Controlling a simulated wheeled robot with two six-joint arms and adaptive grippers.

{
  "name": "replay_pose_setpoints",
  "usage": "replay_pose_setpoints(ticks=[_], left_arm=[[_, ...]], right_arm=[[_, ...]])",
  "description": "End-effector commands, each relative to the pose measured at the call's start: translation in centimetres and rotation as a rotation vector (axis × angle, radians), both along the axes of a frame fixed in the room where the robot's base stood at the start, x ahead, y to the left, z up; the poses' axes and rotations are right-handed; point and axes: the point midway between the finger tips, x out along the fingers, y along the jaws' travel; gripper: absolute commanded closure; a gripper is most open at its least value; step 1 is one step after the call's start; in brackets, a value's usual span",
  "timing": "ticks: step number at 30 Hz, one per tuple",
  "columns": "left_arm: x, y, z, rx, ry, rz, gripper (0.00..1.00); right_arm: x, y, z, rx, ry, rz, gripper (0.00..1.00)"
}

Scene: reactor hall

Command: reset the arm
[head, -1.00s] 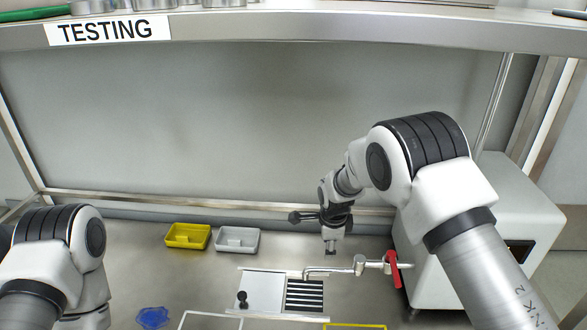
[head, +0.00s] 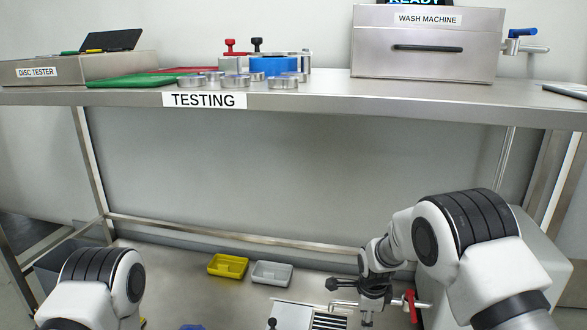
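My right arm comes in from the lower right, bent at the elbow, with its wrist hanging down over the lower worktop. My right gripper (head: 367,318) points down beside the tap with the red lever; its fingers are small and I cannot tell if they are open. My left arm shows only its elbow at the lower left. The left gripper is out of view.
A yellow tray (head: 228,265) and a grey tray (head: 272,273) stand on the lower worktop. A sink with a slotted drainer (head: 330,321) is at the bottom. Above, a shelf (head: 330,106) holds a disc tester (head: 70,70), metal discs and a wash machine (head: 428,44).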

Motion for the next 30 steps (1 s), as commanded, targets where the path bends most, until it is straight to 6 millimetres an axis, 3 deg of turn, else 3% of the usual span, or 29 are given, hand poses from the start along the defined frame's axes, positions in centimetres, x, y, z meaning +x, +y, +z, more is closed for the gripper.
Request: replay_pose_setpoints(ticks=[1,5,11,17,24,30], left_arm=[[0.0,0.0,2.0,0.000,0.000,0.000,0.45],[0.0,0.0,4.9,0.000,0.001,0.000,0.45],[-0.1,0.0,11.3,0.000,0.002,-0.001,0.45],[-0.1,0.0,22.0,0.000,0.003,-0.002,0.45],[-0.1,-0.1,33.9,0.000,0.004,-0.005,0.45],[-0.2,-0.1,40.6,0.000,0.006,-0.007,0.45]], right_arm=[[-0.2,-0.1,1.6,0.002,0.006,-0.003,0.55],[-1.0,-0.5,3.2,0.004,0.033,-0.011,0.55],[-4.5,-1.7,6.3,0.006,0.126,-0.032,0.55],[-12.3,-3.7,11.2,0.008,0.273,-0.039,0.55],[-24.3,-5.8,17.7,0.027,0.399,0.179,0.55],[-32.8,-6.8,22.9,0.057,0.430,0.469,0.55]])
